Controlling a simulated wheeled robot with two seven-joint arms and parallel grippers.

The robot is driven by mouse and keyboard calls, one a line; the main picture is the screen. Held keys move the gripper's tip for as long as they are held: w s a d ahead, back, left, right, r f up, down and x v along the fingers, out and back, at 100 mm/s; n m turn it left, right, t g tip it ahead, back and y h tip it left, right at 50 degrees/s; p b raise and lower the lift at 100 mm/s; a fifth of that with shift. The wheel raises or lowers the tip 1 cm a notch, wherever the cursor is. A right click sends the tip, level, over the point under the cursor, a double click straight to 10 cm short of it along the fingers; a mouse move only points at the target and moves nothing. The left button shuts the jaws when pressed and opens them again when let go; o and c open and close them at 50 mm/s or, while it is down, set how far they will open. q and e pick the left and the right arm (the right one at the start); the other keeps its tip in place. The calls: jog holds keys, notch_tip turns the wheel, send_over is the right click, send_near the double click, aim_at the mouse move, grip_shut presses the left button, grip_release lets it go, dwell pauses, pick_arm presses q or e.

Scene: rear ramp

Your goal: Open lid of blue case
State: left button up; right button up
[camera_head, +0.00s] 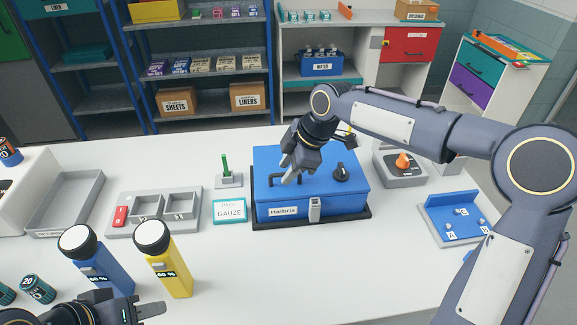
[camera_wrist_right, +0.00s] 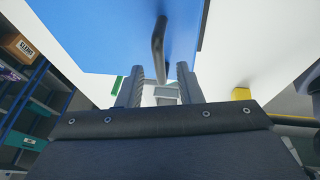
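The blue case (camera_head: 333,207), labelled Halbrix, stands in a dark tray on the white table, its lid (camera_head: 320,162) down. A grey latch (camera_head: 314,210) is on its front; I cannot tell whether it is fastened. My right gripper (camera_head: 289,166) is over the lid's left part, close to the handle.
Left of the case are a gauze box (camera_head: 230,211), a green stick in a holder (camera_head: 227,178) and a grey compartment tray (camera_head: 182,204). Blue (camera_head: 103,267) and yellow (camera_head: 170,272) bottles stand near my left gripper. An orange-knobbed device (camera_head: 401,174) and blue stand (camera_head: 452,222) are right.

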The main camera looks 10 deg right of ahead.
grip_shut()
jog(key=shift+r, duration=0.15)
jog(key=shift+w+r+p, duration=0.2)
jog(key=shift+r+p, duration=0.3)
jog(key=shift+p, duration=0.05)
jog(key=w+r+p, duration=0.6)
jog(key=r+p, duration=0.1)
jog(key=p, duration=0.2)
jog(key=shift+w, duration=0.4)
jog(key=shift+r, duration=0.1)
